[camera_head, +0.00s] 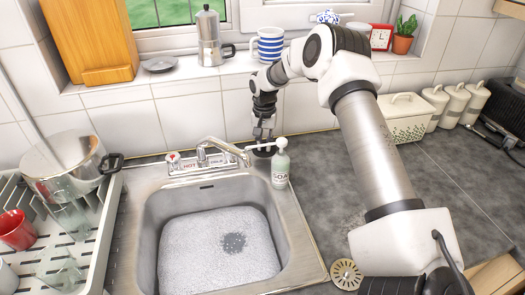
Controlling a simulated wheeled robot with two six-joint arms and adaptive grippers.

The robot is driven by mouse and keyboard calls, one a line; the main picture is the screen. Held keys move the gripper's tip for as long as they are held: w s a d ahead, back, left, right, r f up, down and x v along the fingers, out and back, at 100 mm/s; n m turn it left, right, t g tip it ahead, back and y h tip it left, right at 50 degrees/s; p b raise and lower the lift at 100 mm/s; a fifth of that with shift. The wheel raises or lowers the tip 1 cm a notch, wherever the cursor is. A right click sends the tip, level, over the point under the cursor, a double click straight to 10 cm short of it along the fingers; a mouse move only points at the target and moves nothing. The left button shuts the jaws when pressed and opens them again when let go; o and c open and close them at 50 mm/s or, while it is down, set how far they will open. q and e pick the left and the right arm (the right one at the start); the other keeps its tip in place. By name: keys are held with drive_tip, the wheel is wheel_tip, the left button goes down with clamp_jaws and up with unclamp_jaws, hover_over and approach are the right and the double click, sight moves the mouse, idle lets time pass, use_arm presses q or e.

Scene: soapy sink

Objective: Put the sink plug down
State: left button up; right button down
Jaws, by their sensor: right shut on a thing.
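My right gripper (263,135) points down behind the sink's back right corner, between the tap and the soap bottle. It is shut on a dark round thing, which looks like the sink plug (263,151). The plug is low by the counter and partly hidden by the fingers and the bottle; I cannot tell whether it touches the counter. The steel sink (300,240) holds white suds with a dark patch in the middle. My left gripper is not in view.
The soap bottle (280,167) stands close to the right gripper. The tap (205,152) is left of it. A slotted disc (346,273) lies right of the sink. A dish rack (100,240) with a pot (65,165) is at left. Grey counter (450,185) at right is clear.

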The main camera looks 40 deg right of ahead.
sight(263, 151)
drive_tip(key=f, duration=0.3)
drive_tip(key=shift+w+f+p, duration=0.1)
drive_tip(key=shift+w+p, duration=0.15)
drive_tip(key=shift+p, duration=0.05)
drive_tip(key=shift+f, duration=0.35)
drive_tip(key=shift+s+r, duration=0.1)
drive_tip(key=shift+s, duration=0.05)
drive_tip(key=c, duration=1.2)
unclamp_jaws()
drive_tip(key=shift+f, duration=0.2)
drive_tip(key=shift+o, duration=0.2)
